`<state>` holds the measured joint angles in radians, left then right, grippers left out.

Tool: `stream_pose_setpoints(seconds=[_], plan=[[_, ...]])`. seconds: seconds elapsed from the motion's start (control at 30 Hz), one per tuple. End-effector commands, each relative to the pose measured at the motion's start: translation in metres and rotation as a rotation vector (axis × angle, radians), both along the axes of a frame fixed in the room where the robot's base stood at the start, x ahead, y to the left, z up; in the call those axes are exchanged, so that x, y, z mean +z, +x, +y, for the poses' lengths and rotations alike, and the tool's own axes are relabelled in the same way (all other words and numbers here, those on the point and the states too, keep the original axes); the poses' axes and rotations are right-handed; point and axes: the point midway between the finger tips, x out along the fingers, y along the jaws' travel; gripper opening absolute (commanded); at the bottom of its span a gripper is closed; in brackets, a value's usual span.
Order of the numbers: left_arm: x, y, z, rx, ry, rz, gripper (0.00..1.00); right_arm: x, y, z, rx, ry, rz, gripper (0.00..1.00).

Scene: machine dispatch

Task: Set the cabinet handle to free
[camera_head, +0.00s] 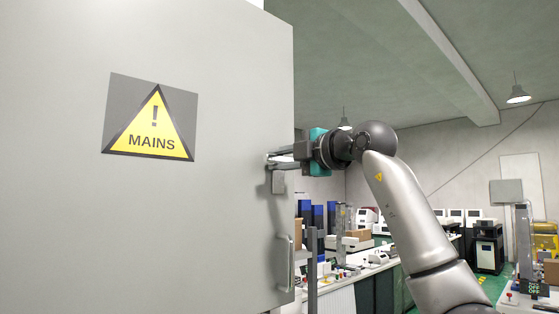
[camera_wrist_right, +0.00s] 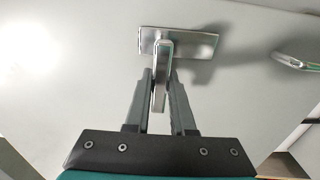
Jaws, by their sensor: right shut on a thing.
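The cabinet (camera_head: 215,235) is a large light grey door face with a yellow MAINS warning sign (camera_head: 153,125). Its handle is a metal lever on a rectangular plate near the door's right edge; the plate (camera_head: 278,182) shows in the head view. In the right wrist view the handle (camera_wrist_right: 159,88) runs from its plate (camera_wrist_right: 202,47) down between the fingers. My right gripper (camera_head: 275,157) is at the handle, and its fingers (camera_wrist_right: 160,90) are shut on the lever from both sides. The lever's tip is in front of the palm. My left gripper is not in view.
A fixed metal pull bar (camera_head: 285,262) is on the door below the handle; a curved metal piece (camera_wrist_right: 298,60) shows at right in the wrist view. Behind the door, a bench (camera_head: 350,277) with several machines stands at the right.

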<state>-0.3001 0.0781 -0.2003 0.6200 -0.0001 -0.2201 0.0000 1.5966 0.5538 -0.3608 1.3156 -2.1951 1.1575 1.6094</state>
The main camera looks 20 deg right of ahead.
Motion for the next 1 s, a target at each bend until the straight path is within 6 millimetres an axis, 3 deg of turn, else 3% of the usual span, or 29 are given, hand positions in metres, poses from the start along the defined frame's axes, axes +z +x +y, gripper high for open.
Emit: stream_pose_setpoints(seconds=[0.13, 0.17, 0.4, 0.77, 1.0], plan=[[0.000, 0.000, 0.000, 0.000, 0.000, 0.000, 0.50, 0.002, -0.001, -0.001, -0.002, 0.005, -0.005, 0.00], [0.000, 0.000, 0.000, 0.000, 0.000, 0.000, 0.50, 0.002, -0.001, -0.001, -0.002, 0.005, -0.005, 0.26], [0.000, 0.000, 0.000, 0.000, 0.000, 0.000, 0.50, 0.001, 0.000, -0.001, -0.001, 0.002, -0.002, 0.53], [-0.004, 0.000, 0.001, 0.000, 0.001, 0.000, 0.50, 0.000, -0.006, -0.003, -0.001, 0.001, -0.003, 0.53], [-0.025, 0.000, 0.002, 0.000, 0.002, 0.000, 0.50, -0.003, -0.048, -0.019, -0.004, -0.001, -0.007, 0.53]])
